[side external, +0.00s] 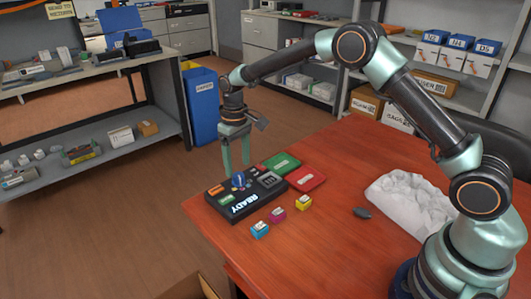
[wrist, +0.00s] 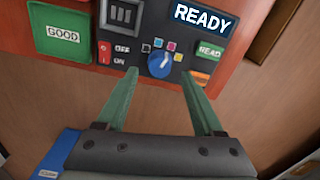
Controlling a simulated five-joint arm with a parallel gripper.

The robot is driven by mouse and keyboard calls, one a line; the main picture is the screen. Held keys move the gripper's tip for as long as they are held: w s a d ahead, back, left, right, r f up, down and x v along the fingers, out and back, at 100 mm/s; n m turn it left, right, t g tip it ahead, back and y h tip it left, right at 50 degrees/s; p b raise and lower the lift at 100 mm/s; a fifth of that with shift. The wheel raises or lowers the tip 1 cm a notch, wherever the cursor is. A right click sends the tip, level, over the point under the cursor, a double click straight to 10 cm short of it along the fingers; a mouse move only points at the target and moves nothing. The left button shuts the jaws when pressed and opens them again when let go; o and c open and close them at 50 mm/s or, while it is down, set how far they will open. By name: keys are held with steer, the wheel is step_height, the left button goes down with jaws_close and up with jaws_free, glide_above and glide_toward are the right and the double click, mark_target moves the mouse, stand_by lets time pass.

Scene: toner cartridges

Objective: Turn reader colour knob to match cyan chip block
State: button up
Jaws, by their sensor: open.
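The card reader (side external: 222,204) is a dark box on the table's near left corner, with a lit READY display (wrist: 204,19). Its blue colour knob (wrist: 160,65) has a white pointer mark, seemingly toward the upper right; colour dots (wrist: 171,46) arc above it. The knob also shows in the side view (side external: 238,180). The cyan chip block (side external: 260,230) stands on the table in front of the reader. My gripper (side external: 236,166) is open and empty above the reader. In the wrist view its fingertips (wrist: 160,74) lie left and right of the knob, apart from it.
A magenta block (side external: 277,215) and a yellow block (side external: 303,203) stand beside the cyan one. A green pad (side external: 281,163) and a red pad (side external: 306,178) lie behind the reader. A dark small object (side external: 362,213) and a crumpled white bag (side external: 408,200) lie farther right.

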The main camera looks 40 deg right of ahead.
mark_target(238, 175)
steer(key=shift+f, duration=1.8)
jaws_close()
steer(key=shift+n, duration=0.3)
steer(key=n, duration=0.3)
steer(key=shift+r, duration=0.1)
steer(key=shift+n, duration=2)
